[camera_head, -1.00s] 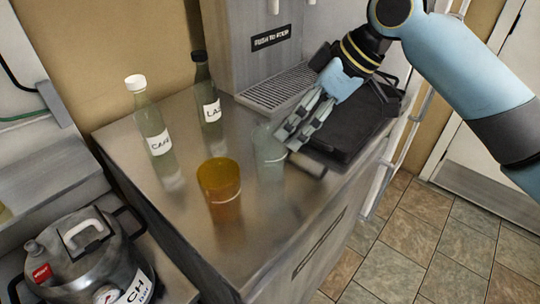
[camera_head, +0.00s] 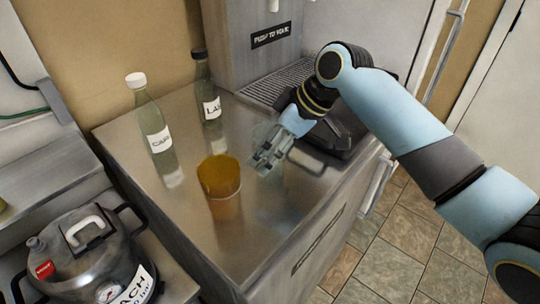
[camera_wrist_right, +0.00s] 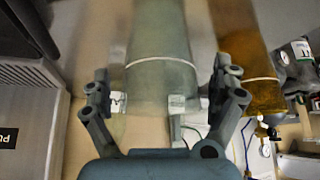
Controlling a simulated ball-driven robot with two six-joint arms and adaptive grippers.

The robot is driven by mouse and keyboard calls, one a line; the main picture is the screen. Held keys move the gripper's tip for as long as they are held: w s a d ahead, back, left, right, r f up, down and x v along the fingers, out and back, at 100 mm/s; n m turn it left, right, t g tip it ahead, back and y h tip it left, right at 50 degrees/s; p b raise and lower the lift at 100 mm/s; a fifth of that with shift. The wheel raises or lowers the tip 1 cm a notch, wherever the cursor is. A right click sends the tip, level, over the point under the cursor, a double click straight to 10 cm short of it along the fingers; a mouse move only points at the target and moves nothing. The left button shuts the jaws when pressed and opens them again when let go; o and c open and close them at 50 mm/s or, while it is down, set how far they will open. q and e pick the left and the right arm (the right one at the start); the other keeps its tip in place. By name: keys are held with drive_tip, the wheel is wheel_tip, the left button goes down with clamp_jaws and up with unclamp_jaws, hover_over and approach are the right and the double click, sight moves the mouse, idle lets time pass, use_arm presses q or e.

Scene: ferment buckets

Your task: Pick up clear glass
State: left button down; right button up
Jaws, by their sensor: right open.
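The clear glass (camera_wrist_right: 160,85) is a pale greenish tumbler with a thin light ring. In the right wrist view it stands between the two fingers of my right gripper (camera_wrist_right: 162,85), which are open, with one finger on each side. I cannot tell whether either finger touches it. In the head view the right gripper (camera_head: 265,158) covers most of the glass, and only a faint part of the glass (camera_head: 263,131) shows. My left gripper is not in view.
An amber glass (camera_head: 222,190) stands close to the left of the gripper on the steel counter (camera_head: 185,225). Two labelled bottles, one white-capped (camera_head: 152,125) and one black-capped (camera_head: 208,100), stand farther back. A black tray (camera_head: 335,135) lies to the right. A metal pot (camera_head: 85,260) is at lower left.

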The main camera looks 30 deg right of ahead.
drive_tip(key=c, duration=1.4)
